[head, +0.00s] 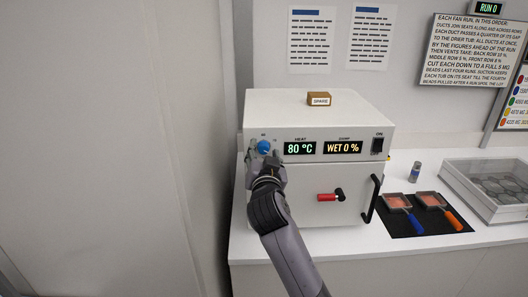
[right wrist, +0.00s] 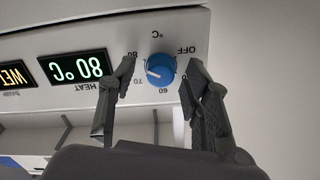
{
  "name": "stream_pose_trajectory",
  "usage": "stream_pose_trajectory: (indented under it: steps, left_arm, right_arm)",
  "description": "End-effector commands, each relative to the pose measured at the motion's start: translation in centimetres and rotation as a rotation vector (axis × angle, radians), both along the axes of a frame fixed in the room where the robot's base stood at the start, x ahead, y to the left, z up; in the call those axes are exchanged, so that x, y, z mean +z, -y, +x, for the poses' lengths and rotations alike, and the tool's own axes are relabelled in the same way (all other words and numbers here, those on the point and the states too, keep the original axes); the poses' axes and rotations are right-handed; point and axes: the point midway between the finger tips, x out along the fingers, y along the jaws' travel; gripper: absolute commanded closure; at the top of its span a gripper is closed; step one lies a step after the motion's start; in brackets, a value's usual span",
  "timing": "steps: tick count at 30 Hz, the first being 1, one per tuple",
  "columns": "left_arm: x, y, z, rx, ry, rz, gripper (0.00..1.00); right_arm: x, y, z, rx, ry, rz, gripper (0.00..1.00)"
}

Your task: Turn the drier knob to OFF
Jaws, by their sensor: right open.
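The drier (head: 320,130) is a white box on the counter. Its blue knob (head: 264,146) is at the upper left of the front panel, beside a green display (head: 299,148) reading 80 °C. In the right wrist view, upside down, the knob (right wrist: 162,69) has a white mark on its left side, facing the 70 and 80 side; OFF is printed at its upper right. My right gripper (head: 270,158) is at the panel by the knob. Its open fingers (right wrist: 158,74) stand on either side of the knob, with gaps visible. My left gripper is out of view.
A SPARE block (head: 319,99) sits on top. Two scoops (head: 398,202) lie on a dark mat at right.

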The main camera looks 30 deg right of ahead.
Motion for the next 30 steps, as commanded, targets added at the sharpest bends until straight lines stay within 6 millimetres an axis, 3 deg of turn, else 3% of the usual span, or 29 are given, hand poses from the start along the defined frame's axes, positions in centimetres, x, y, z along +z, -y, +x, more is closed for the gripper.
stream_pose_trajectory:
  steps: [6, 26, 30]
  left_arm:
    - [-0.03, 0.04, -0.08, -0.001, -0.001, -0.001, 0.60]
    - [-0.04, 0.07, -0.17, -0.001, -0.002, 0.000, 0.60]
    - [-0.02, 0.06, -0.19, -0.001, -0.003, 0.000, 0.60]
  right_arm:
    - [-0.01, 0.00, 0.00, 0.000, 0.000, 0.000, 0.56]
    - [-0.03, -0.02, -0.03, 0.000, 0.000, 0.000, 1.00]
    - [-0.03, -0.02, -0.03, 0.000, -0.001, 0.000, 1.00]
